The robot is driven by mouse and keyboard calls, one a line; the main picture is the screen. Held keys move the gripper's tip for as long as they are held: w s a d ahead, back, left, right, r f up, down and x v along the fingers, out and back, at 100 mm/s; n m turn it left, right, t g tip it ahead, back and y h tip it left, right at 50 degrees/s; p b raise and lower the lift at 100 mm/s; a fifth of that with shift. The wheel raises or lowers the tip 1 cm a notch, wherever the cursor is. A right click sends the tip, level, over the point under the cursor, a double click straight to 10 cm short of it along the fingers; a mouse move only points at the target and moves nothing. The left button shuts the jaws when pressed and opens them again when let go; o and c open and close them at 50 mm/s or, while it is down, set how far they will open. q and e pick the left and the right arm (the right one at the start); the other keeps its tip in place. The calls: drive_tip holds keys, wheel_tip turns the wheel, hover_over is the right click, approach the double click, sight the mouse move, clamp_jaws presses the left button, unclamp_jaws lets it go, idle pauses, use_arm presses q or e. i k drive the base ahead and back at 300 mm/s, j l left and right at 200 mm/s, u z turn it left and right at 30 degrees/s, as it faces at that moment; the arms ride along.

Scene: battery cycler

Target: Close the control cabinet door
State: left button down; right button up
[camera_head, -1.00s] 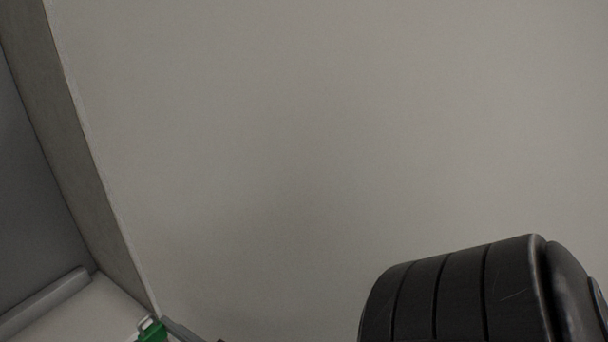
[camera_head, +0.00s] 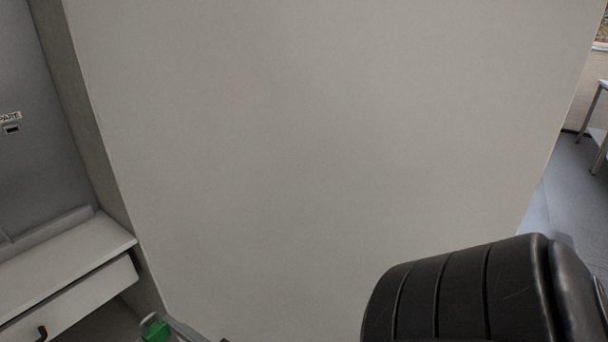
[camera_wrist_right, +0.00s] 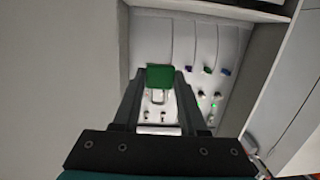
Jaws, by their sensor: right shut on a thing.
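A large pale flat panel, which looks like the cabinet door (camera_head: 320,150), fills most of the head view; its right edge shows beside the floor. In the right wrist view a pale panel (camera_wrist_right: 60,70), perhaps the same door, stands left of the gripper. My right gripper (camera_wrist_right: 160,75) is shut on a green block with a metal loop, like a padlock (camera_wrist_right: 159,78). The green block also shows at the bottom of the head view (camera_head: 155,332), close to the panel's lower left edge. Whether the gripper touches the door cannot be told. My left gripper is not in view.
A white ledge with a drawer (camera_head: 70,300) and a grey wall with a label (camera_head: 10,117) are at the left. A control panel (camera_wrist_right: 195,50) with coloured knobs lies beyond the right gripper. Open floor (camera_head: 565,190) and table legs (camera_head: 590,125) show at the right.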

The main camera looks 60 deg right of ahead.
sight(274, 161)
drive_tip(key=k+l+u, duration=0.15)
drive_tip(key=k, duration=0.3)
drive_tip(key=k+l+u, duration=0.1)
drive_tip(key=k+l, duration=0.2)
drive_tip(key=k+l+u, duration=0.15)
drive_tip(key=k, duration=0.4)
drive_tip(key=k+l+u, duration=0.1)
drive_tip(key=l, duration=0.3)
drive_tip(key=k+l, duration=0.2)
drive_tip(key=l, duration=0.2)
drive_tip(key=k+l+u, duration=0.15)
drive_tip(key=l, duration=0.3)
drive_tip(key=k+l+u, duration=0.1)
drive_tip(key=l, duration=0.25)
drive_tip(key=i+l, duration=0.1)
drive_tip(key=l, duration=0.25)
drive_tip(key=i+l+u, duration=0.1)
drive_tip(key=l, duration=0.25)
drive_tip(key=i+l, duration=0.15)
drive_tip(key=l, duration=0.2)
drive_tip(key=i+l+u, duration=0.1)
drive_tip(key=l, duration=0.25)
